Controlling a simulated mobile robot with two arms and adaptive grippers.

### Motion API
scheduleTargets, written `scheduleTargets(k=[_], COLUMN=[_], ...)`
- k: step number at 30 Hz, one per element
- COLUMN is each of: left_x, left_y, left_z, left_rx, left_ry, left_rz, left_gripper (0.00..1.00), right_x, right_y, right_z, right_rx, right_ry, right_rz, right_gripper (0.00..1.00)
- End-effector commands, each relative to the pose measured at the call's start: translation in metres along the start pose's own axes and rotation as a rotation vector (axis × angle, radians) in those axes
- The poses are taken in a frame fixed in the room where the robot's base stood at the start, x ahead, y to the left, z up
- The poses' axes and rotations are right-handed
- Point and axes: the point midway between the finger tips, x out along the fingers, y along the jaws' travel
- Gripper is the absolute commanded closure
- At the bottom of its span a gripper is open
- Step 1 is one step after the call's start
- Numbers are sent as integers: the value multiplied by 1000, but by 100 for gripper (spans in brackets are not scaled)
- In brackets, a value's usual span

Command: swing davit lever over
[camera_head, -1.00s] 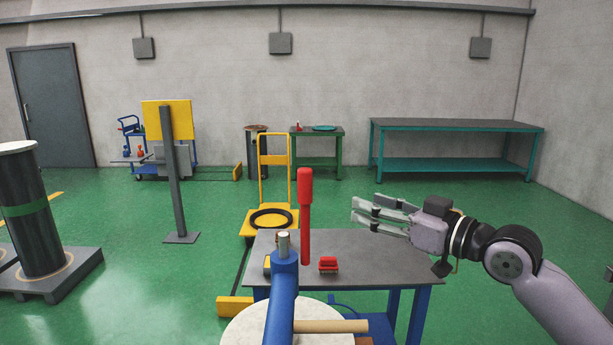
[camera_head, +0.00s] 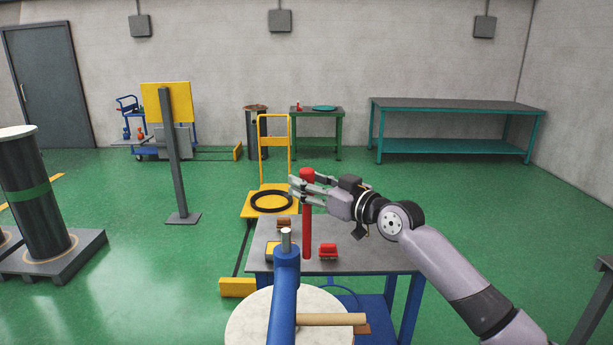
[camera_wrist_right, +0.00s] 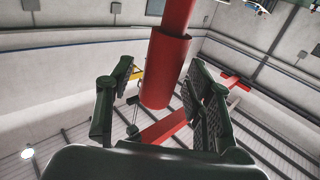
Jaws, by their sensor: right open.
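The red lever (camera_head: 307,235) stands upright behind the blue davit arm (camera_head: 284,295), with a thicker grip at its top. My right gripper (camera_head: 300,190) is open at the lever's upper part, its fingers coming in from the right. In the right wrist view, the lever's thick red grip (camera_wrist_right: 165,70) shows between the two spread fingers of my right gripper (camera_wrist_right: 163,78). Clear gaps show on both sides of the grip, so the fingers are not closed on it. My left gripper is not in view.
A grey-topped blue table (camera_head: 375,258) carries a red brush-like item (camera_head: 328,251). A pale round top (camera_head: 250,325) with a wooden handle (camera_head: 335,319) is in front. A yellow trolley (camera_head: 254,206) stands behind. Green floor on the right is open.

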Motion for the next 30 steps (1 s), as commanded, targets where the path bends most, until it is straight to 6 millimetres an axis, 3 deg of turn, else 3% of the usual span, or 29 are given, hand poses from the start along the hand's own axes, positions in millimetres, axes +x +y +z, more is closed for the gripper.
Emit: scheduleTargets(k=[14, 30], left_x=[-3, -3], left_y=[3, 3], left_z=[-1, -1], left_rx=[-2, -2], left_ry=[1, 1], left_rz=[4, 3], left_gripper=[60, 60], right_x=[10, 10], right_y=[0, 0], right_z=[0, 0], right_rx=[-1, -1], right_ry=[0, 0], right_rz=[1, 1], right_gripper=[53, 89])
